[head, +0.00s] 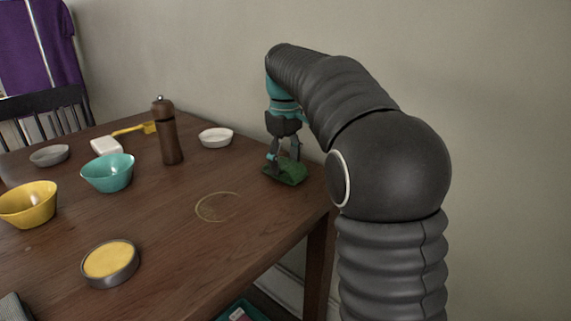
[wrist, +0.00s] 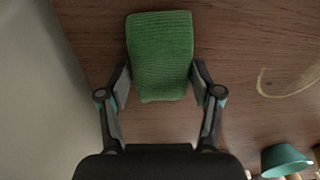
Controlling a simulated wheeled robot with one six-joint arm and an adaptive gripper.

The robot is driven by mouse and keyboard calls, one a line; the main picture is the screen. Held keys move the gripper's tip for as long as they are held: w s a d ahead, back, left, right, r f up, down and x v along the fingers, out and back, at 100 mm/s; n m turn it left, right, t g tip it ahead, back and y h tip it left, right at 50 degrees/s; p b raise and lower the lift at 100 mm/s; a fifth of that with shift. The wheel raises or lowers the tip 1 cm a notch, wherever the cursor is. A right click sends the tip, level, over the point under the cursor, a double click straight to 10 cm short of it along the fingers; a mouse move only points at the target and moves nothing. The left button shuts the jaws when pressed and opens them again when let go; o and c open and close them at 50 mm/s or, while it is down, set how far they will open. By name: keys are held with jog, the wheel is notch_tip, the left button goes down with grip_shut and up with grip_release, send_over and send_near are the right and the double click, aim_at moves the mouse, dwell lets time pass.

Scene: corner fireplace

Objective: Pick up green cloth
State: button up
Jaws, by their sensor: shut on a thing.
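The green cloth (head: 291,172) is at the right edge of the wooden table in the head view, near the wall. In the wrist view the cloth (wrist: 160,60) is a textured green piece between my fingers, its lower edge gripped. My gripper (head: 284,160) points down over the cloth and is shut on it. In the wrist view the two fingers of my gripper (wrist: 160,88) press on the cloth's left and right sides. I cannot tell whether the cloth is clear of the tabletop.
The wooden table (head: 180,240) holds a pepper mill (head: 168,135), a white dish (head: 216,138), a teal bowl (head: 108,173), a yellow bowl (head: 28,204) and a round tin (head: 110,263). A yellowish ring stain (head: 218,207) marks the table. The wall (head: 230,50) is close behind my gripper.

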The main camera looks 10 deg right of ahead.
aim_at(285, 161)
jog(key=shift+r, duration=0.4)
notch_tip(285, 161, up, 3)
jog(key=shift+r+p, duration=0.15)
jog(key=shift+p, duration=0.35)
jog(key=s+d+r, duration=0.3)
jog(key=s+r, duration=0.3)
jog(key=s, duration=0.5)
jog(key=shift+d+r, duration=0.4)
